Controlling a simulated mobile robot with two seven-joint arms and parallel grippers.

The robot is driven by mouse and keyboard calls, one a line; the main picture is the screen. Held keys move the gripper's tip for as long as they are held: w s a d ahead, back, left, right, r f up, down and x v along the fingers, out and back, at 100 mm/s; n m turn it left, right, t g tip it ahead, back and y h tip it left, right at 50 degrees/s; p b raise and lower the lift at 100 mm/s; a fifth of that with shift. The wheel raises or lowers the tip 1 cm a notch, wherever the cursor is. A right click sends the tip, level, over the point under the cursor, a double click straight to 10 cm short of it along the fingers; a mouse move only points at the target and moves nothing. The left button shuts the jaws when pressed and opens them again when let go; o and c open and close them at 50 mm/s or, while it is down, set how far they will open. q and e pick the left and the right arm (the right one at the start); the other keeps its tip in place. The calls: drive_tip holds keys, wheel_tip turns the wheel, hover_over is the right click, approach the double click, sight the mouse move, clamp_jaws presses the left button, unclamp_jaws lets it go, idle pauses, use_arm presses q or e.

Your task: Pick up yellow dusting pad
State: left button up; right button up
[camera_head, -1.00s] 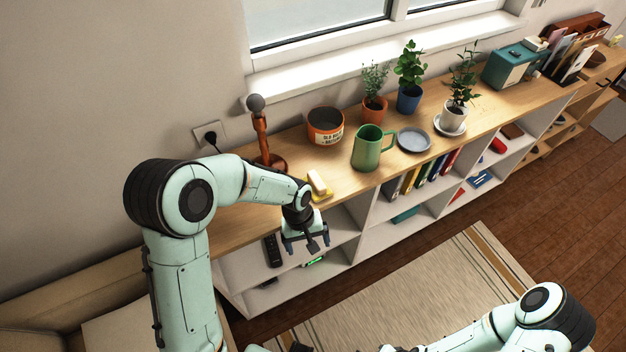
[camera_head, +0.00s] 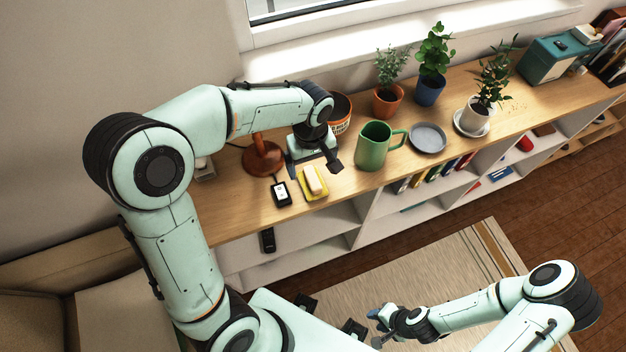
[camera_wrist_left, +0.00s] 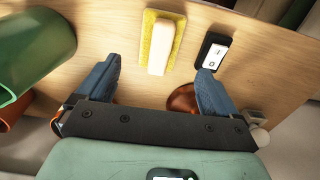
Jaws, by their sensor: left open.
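The yellow dusting pad (camera_head: 324,195) lies flat near the front edge of the wooden shelf top, with a cream block on its upper face. It also shows in the left wrist view (camera_wrist_left: 148,40), where it lies between and beyond the fingertips. My left gripper (camera_head: 314,165) is above the shelf top, just behind the pad in the head view, open and empty; its two blue fingers (camera_wrist_left: 158,70) are apart in the wrist view. It does not touch the pad. My right gripper (camera_head: 377,327) is low at the bottom, over the rug, its jaws unclear.
A brown stand (camera_head: 263,158) and an orange pot (camera_head: 341,112) are behind. A green mug (camera_head: 374,147) stands to the right, with a grey plate (camera_head: 428,138) beyond.

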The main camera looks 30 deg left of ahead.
sight(312, 177)
use_arm(q)
drive_tip(key=shift+f, duration=0.85)
drive_tip(key=f, duration=0.4)
drive_tip(key=shift+s+d+f, duration=0.1)
drive_tip(key=shift+s+d, duration=0.1)
drive_tip(key=shift+d, duration=0.05)
drive_tip(key=shift+f, duration=0.5)
drive_tip(key=c, duration=1.2)
